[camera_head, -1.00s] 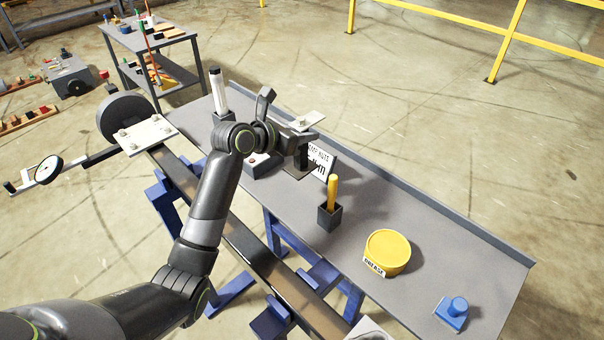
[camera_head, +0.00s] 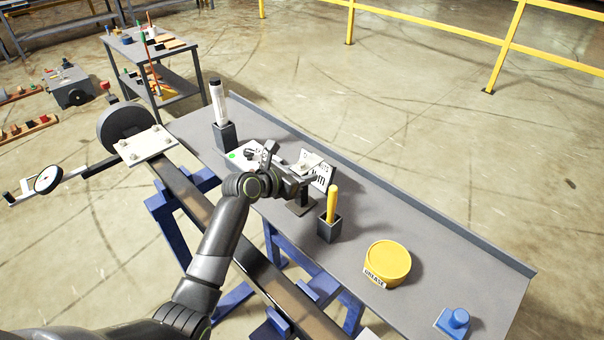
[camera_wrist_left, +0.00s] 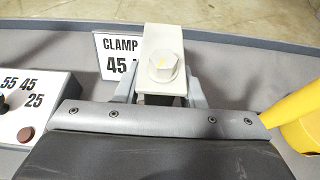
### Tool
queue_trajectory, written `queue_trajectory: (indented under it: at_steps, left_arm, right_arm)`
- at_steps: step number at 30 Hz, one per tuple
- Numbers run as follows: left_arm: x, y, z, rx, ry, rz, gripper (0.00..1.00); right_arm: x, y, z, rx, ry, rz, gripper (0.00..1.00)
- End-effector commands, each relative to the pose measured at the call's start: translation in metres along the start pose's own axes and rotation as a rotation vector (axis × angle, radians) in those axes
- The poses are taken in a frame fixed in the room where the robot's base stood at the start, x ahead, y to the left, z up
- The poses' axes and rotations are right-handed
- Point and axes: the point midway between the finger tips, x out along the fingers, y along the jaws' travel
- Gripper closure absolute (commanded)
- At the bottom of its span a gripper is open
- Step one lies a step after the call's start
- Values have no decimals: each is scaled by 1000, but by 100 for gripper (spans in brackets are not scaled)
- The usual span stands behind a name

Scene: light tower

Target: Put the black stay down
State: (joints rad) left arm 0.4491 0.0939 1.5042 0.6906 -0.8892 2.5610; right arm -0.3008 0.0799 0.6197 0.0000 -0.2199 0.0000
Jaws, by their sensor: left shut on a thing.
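The black stay (camera_head: 300,207) is a dark post on a flat foot, under my left gripper in the head view. Its foot is at or just above the grey bench top; I cannot tell if it touches. A pale plate with a hex bolt (camera_wrist_left: 163,66) sits at its top, between the fingers in the left wrist view. My left gripper (camera_head: 305,178) is shut on the stay, which looks upright. The gripper hides part of the post. My right gripper is not in view.
A yellow-handled tool in a dark holder (camera_head: 332,205) stands close to the right. A white sign (camera_head: 322,172) is just behind. A control box (camera_wrist_left: 35,108) is at the left. A grease tub (camera_head: 387,263) and blue item (camera_head: 454,321) are farther right on the bench (camera_head: 440,240).

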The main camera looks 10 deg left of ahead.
Motion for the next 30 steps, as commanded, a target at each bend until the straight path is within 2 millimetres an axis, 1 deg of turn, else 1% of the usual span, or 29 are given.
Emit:
queue_trajectory:
  at_steps: [4,5,9,20,23,26,30]
  left_arm:
    - [1,0,-1,0,-3,0,100]
    - [1,0,-3,-1,1,-1,60]
    - [1,0,-2,-1,1,0,42]
    - [-1,0,0,1,-1,0,42]
    - [-9,1,0,1,0,1,42]
    - [-23,1,0,1,0,2,42]
    - [-48,1,0,1,0,2,42]
  right_arm:
    - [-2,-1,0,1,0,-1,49]
    - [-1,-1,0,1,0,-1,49]
    - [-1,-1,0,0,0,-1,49]
    - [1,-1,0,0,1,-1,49]
    - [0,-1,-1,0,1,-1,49]
    - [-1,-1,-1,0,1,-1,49]
    - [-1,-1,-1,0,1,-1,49]
